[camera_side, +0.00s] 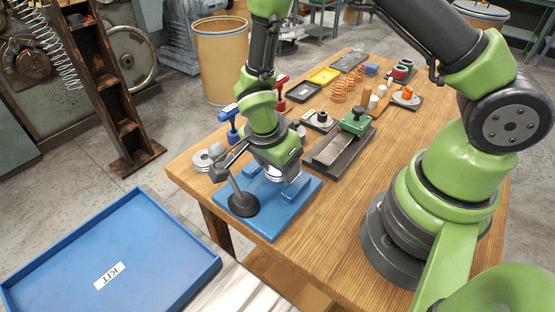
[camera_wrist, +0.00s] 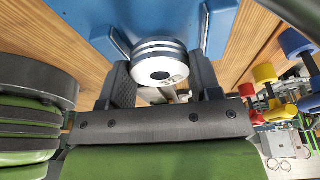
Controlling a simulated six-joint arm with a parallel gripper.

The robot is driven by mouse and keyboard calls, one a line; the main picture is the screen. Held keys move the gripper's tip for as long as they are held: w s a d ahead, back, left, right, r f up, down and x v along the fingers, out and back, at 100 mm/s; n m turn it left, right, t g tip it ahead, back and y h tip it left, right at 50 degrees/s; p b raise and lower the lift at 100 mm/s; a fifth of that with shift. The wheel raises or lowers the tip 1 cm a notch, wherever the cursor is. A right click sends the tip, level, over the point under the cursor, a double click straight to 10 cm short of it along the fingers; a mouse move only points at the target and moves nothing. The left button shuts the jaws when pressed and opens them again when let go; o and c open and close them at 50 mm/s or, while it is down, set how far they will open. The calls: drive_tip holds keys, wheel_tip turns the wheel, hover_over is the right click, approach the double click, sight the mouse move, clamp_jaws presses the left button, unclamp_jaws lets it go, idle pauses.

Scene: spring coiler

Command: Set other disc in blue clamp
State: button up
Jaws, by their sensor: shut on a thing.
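My gripper (camera_wrist: 165,88) is shut on a silver grooved disc (camera_wrist: 160,64), which has a dark centre hole. In the side view my gripper (camera_side: 275,172) is low over the right part of a blue base plate (camera_side: 283,212), and the held disc is mostly hidden there. I cannot tell whether the disc touches the plate. A blue-handled clamp (camera_side: 229,115) stands behind and to the left of my gripper. Its lower part is partly hidden by my arm. Another silver round piece (camera_side: 204,159) sits at the table's left edge, beside the plate.
A dark round foot with an upright rod (camera_side: 243,204) stands on the plate, left of my gripper. A red-handled clamp (camera_side: 280,87) is behind my wrist. A dark vise with a green top (camera_side: 345,140) is to the right. The blue KIT tray (camera_side: 150,262) is lower left.

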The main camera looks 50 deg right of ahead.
drive_tip(key=shift+f, duration=0.25)
drive_tip(key=shift+r, duration=1.55)
